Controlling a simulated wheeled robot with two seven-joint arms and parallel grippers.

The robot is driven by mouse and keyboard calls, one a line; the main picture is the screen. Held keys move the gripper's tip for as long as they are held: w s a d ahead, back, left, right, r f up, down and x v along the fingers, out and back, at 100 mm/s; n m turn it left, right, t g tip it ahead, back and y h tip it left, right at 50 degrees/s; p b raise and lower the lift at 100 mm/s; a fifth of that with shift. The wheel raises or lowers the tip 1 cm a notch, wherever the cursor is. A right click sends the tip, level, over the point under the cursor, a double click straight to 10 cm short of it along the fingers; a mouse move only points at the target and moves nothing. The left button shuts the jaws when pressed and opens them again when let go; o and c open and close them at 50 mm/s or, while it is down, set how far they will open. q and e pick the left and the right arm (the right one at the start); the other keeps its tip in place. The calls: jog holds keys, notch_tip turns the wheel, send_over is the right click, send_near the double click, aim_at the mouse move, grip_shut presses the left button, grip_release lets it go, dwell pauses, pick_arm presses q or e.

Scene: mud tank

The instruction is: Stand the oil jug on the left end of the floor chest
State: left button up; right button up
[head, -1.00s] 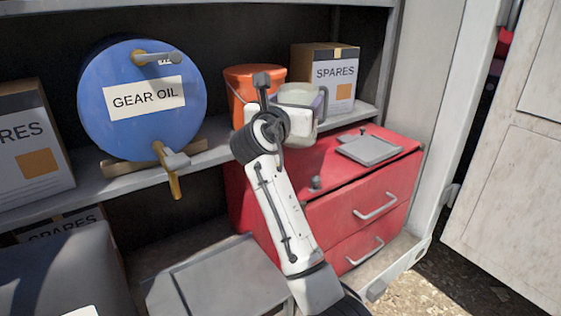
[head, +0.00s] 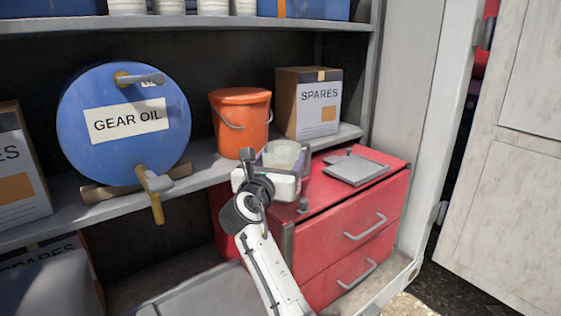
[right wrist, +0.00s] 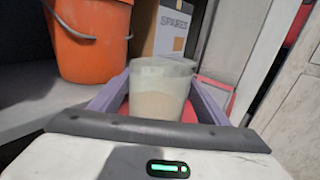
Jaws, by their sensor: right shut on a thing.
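The oil jug (head: 284,154) is a pale, see-through container. My right gripper (head: 285,168) is shut on it and holds it upright by the left end of the red floor chest (head: 345,240), near the shelf edge. The jug also shows in the right wrist view (right wrist: 160,85) between the two fingers, with red behind its lower part. My gripper and wrist hide the jug's base and the chest's left end, so I cannot tell whether it touches the chest. My left gripper is not in view.
An orange bucket (head: 240,122) and a SPARES box (head: 308,103) stand on the shelf behind. A grey tray-like thing (head: 356,170) lies on the chest's right part, and a small dark knob (head: 303,204) is near its front edge. A blue GEAR OIL drum (head: 125,120) is at left.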

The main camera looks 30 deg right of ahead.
jog(key=shift+r, duration=0.1)
jog(key=o, duration=2)
jog(key=v, duration=1.2)
jog(key=shift+p, duration=0.4)
